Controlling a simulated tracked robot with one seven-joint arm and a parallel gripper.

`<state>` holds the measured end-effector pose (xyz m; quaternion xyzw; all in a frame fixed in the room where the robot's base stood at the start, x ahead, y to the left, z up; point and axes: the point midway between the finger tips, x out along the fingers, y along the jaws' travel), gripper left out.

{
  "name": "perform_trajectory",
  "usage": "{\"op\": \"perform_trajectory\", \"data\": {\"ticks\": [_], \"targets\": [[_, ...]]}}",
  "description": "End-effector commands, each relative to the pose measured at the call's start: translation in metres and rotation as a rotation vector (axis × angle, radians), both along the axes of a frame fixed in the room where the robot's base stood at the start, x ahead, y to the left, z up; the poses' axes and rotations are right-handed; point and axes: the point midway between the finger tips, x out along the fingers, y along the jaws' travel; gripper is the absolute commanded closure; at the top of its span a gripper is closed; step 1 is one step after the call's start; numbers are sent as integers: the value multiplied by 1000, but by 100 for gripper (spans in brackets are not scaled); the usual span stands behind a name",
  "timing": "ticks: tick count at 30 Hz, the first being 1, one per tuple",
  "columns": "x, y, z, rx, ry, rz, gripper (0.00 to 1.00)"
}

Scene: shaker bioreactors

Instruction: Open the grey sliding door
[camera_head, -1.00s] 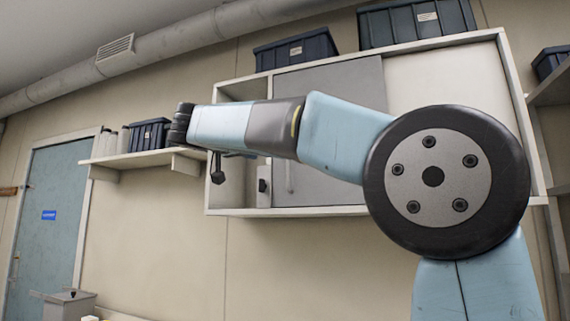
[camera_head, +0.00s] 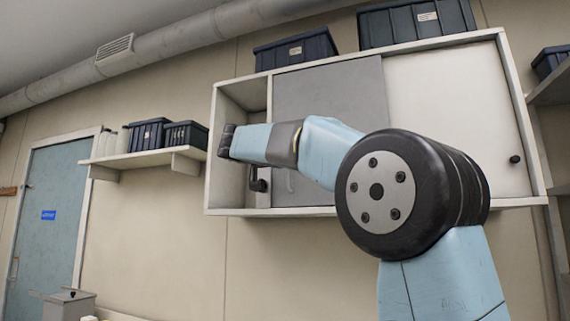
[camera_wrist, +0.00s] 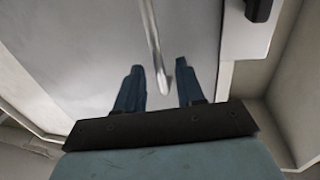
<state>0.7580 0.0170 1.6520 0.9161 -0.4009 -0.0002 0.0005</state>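The grey sliding door (camera_head: 335,90) covers the middle of a white wall cabinet (camera_head: 440,49). Its slim upright metal handle (camera_head: 290,182) is near the door's lower left, partly masked by my arm. In the wrist view the handle (camera_wrist: 152,45) runs down in front of the grey door (camera_wrist: 90,45), its lower end between my gripper's (camera_wrist: 158,78) two blue fingers. The fingers are apart, with gaps visible on both sides of the handle. I cannot tell how deep the handle sits between them. In the head view my fingers cannot be made out.
An open compartment (camera_head: 229,128) is left of the door. A cream panel (camera_head: 450,100) with a black knob (camera_head: 515,159) is on the right. A dark fitting (camera_wrist: 258,10) sits on the white upright near my gripper. A shelf (camera_head: 150,158) with bins (camera_head: 186,135) is further left.

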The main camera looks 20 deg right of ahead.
Motion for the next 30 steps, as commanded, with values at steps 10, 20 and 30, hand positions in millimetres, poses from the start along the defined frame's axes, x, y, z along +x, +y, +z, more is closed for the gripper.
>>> {"op": "perform_trajectory", "data": {"ticks": [10,20,30], "targets": [[0,0,0,0,0,0,70],[0,0,0,1,-1,1,100],[0,0,0,1,-1,1,100]]}}
